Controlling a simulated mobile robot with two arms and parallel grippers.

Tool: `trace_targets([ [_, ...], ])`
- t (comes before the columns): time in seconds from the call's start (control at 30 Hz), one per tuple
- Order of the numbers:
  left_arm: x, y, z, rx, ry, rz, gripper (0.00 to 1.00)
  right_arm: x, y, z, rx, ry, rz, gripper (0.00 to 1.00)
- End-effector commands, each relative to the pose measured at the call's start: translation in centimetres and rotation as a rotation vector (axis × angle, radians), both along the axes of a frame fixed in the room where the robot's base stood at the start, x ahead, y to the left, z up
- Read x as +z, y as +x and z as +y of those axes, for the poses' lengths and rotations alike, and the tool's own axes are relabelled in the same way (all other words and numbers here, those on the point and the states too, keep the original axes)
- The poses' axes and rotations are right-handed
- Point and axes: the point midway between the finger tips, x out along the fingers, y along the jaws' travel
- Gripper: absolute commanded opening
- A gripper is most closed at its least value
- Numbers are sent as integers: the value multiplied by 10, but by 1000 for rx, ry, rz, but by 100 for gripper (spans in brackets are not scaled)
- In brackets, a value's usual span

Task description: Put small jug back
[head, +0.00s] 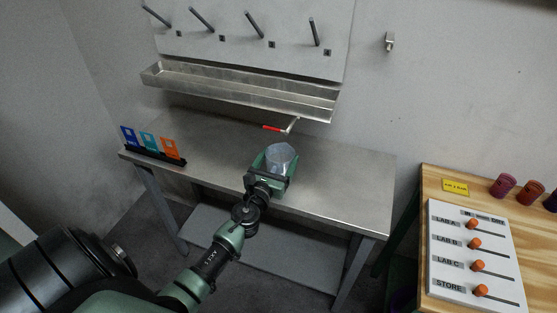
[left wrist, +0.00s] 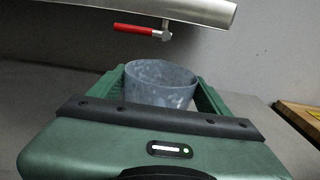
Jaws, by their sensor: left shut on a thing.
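The small jug (head: 281,157) is a translucent bluish-grey vessel. My left gripper (head: 276,158) is shut on it, with a green finger on each side, above the metal table. In the left wrist view the jug (left wrist: 161,84) stands between the two fingers of the gripper (left wrist: 165,90), its rim facing up. Its lower part is hidden behind the gripper body, so I cannot tell whether it touches the table. A drying rack with slanted pegs (head: 256,25) is on the wall behind. My right gripper is not in view.
A metal trough (head: 240,93) hangs below the pegs, with a red-handled tap (head: 273,128) under it. Coloured cards (head: 148,142) stand in a black holder at the table's left. The metal table (head: 340,180) is otherwise clear. A wooden bench (head: 445,174) at right holds a slider board (head: 470,255) and cups (head: 503,185).

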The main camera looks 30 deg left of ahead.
Motion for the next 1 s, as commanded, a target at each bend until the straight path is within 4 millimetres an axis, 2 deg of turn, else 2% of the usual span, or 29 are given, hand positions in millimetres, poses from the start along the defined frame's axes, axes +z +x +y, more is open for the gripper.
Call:
trace_targets([
  [0.03, -1, 0, 0, 0, 1, -4, 8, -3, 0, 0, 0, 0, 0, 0],
  [0.07, -3, 0, 0, 0, 0, 0, 81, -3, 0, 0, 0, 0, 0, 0],
  [0.13, -2, 0, 0, 0, 0, 0, 100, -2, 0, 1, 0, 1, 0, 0],
  [0.53, 0, -4, -1, -1, 0, 1, 100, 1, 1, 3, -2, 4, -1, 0],
  [0.67, -1, -26, -6, -1, -1, 3, 100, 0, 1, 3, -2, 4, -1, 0],
  [1.0, -2, -95, -23, 0, 0, 2, 100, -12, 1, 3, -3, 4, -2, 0],
])
